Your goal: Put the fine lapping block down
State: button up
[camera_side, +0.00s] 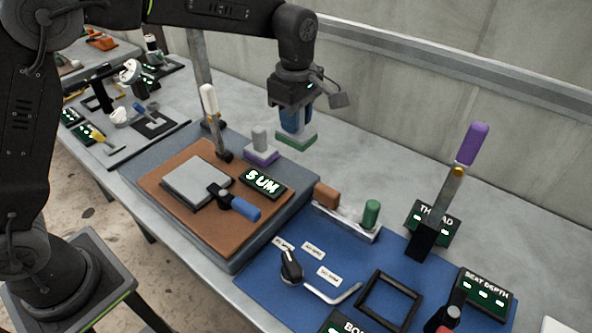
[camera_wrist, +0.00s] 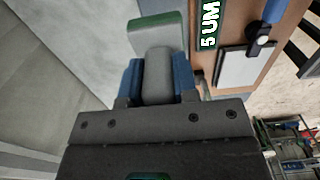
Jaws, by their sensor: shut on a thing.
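The held lapping block has a green base (camera_side: 296,139) and a grey handle; it also shows in the wrist view (camera_wrist: 157,30). I take it to be the fine lapping block, but no label shows on it. My gripper (camera_side: 295,122) is shut on the grey handle, with a blue finger on each side in the wrist view (camera_wrist: 158,82). The block hangs level near the grey bench top; the side view does not clearly show whether it touches. A similar block with a purple base (camera_side: 261,154) stands just left of it.
A brown mat (camera_side: 165,205) left of my gripper carries a grey plate (camera_side: 197,181), a blue-handled clamp (camera_side: 245,208) and a "5 UM" display (camera_side: 263,184). An upright white-handled lever (camera_side: 210,100) stands behind. The bench right of the block is clear; a blue mat (camera_side: 255,288) lies in front.

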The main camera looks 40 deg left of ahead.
notch_tip(320, 180, down, 10)
jog(key=shift+r, duration=0.15)
dwell(0.3)
jog(key=o, duration=0.9)
notch_tip(320, 180, up, 12)
jog(key=shift+r, duration=0.1)
